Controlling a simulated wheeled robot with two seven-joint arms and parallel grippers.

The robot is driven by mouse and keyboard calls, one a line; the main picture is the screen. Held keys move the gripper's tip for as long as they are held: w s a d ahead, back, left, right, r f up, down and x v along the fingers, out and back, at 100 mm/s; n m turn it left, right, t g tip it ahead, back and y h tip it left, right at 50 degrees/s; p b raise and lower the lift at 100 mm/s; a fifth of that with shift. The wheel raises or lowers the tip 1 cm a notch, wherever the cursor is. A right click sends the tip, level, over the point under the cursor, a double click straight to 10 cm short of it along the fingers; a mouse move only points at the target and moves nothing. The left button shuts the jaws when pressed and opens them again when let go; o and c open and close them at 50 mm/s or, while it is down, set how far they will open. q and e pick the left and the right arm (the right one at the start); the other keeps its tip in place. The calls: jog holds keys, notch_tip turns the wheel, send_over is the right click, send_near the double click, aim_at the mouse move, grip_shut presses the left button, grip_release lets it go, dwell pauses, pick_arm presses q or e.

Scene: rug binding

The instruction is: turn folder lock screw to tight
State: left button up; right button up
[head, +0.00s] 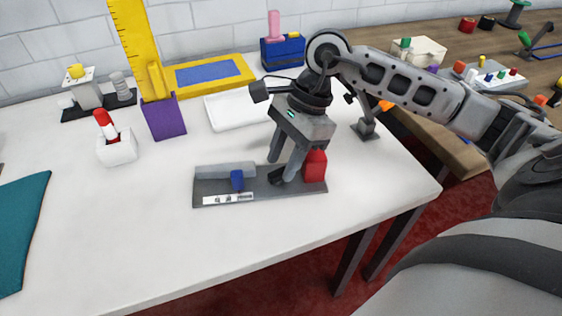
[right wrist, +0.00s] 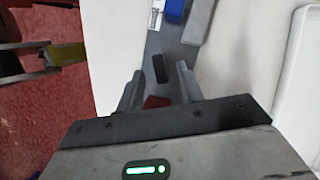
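The folder is a grey metal base (head: 262,191) lying on the white table, with a raised bar, a blue block (head: 237,180) and a white label (head: 228,199). A red block (head: 315,166) stands at its right end. A black knob (head: 276,177), which looks like the lock screw, sits left of the red block; its turn position is not readable. My right gripper (head: 281,172) points down over this end, beside the knob. In the right wrist view its fingers (right wrist: 158,88) are apart, with the black knob (right wrist: 160,68) just beyond the tips. My left gripper is not in view.
A white tray (head: 232,112) and a purple holder (head: 163,117) with a yellow ruler stand behind the folder. A small grey stand (head: 367,129) is at the right. The table (head: 150,230) is clear in front, and teal cloth (head: 18,225) lies far left.

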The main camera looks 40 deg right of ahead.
jog(key=shift+x, duration=0.85)
jog(key=shift+r, duration=0.1)
grip_shut()
jog(key=m+b, duration=0.2)
jog(key=shift+f+t+b, duration=0.35)
jog(key=shift+t+b, duration=0.05)
jog(key=shift+s+m+b, duration=0.1)
jog(key=shift+m+b, duration=0.4)
jog(key=shift+m, duration=0.1)
jog(key=shift+r+m+t+h+b, duration=0.3)
jog(key=shift+m+t+b, duration=0.25)
jog(key=shift+m, duration=0.35)
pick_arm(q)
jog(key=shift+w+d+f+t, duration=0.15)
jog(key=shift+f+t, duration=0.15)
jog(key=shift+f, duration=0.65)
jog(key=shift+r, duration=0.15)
